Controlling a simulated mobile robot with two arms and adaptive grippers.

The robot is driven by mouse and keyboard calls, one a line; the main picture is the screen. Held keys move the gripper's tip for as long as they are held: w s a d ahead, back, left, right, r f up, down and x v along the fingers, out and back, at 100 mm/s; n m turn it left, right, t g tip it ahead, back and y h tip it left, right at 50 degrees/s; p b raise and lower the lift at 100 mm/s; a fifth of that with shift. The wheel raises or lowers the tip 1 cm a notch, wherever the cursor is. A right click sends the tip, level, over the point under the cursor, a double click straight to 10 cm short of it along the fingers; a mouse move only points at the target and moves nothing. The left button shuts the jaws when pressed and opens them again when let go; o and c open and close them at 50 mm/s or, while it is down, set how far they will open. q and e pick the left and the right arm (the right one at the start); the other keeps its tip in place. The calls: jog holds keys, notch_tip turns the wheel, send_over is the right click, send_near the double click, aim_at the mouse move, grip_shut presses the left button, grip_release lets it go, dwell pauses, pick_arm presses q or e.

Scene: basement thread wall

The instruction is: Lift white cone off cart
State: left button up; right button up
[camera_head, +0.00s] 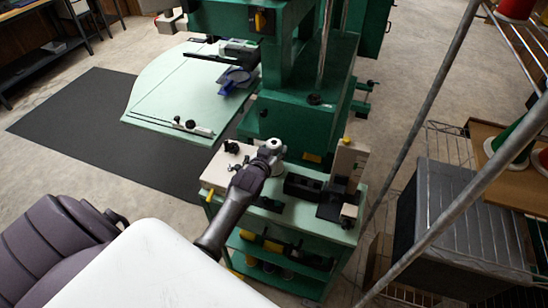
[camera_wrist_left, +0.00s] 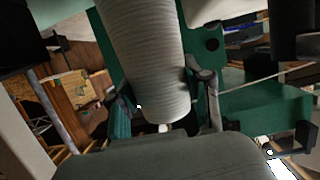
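The white cone (camera_wrist_left: 155,65) fills the upper middle of the left wrist view, with fine ridges of thread around it. In the head view only a small pale part of it (camera_head: 277,145) shows beyond my gripper. My left gripper (camera_head: 268,158) is over the green cart (camera_head: 345,236). In the left wrist view its fingers (camera_wrist_left: 165,98) lie along both sides of the cone and appear to touch it. Whether the cone's base touches the cart top is hidden. My right gripper is not in view.
A white box (camera_head: 229,166), a dark tray (camera_head: 303,187) and an upright pale device (camera_head: 349,163) stand close by on the cart. The green machine (camera_head: 310,100) rises just behind. A wire rack with spools and a grey metal box (camera_head: 465,225) are at the right.

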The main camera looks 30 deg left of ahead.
pick_arm(q)
jog(key=c, duration=0.6)
jog(key=shift+o, duration=0.2)
jog(key=shift+r, duration=0.1)
notch_tip(320, 180, up, 10)
jog(key=shift+b, duration=0.45)
notch_tip(320, 180, up, 4)
jog(key=p, duration=0.4)
